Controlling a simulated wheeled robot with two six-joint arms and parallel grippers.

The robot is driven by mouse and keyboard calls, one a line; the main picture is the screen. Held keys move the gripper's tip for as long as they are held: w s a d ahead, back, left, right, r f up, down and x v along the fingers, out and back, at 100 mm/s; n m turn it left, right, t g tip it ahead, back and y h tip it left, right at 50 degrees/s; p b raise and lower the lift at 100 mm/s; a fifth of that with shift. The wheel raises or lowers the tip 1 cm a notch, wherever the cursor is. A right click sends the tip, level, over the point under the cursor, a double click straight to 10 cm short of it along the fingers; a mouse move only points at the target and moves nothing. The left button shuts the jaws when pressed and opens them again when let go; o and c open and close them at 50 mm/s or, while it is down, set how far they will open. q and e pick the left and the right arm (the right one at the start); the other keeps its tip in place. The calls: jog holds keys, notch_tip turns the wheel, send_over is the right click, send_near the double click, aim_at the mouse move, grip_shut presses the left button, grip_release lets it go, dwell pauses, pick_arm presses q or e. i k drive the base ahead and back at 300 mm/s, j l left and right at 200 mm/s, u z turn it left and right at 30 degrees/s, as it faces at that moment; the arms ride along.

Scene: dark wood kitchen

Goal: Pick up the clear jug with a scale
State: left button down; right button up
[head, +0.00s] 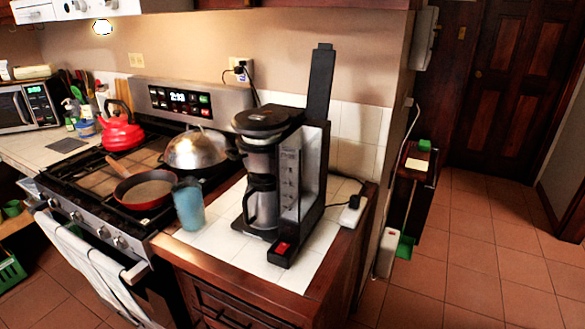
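A bluish see-through vessel (188,205) stands upright on the white tiled counter, just right of the stove. It is the only loose jug-like thing I see, and I cannot make out a scale on it. To its right is a black and silver coffee maker (268,122). A carafe (262,205) sits inside the coffee maker, under its upper part. The coffee maker's clear side tank (290,185) has faint marks on it. Neither of my grippers is in view.
A red pan (147,190), a domed silver lid (197,148) and a red kettle (120,130) are on the stove. White towels (95,265) hang at the oven front. A white plug (351,215) lies at the counter's right edge. The tiled floor (470,240) at right is mostly clear.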

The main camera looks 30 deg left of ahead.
aim_at(188, 210)
jog(key=u, duration=1.55)
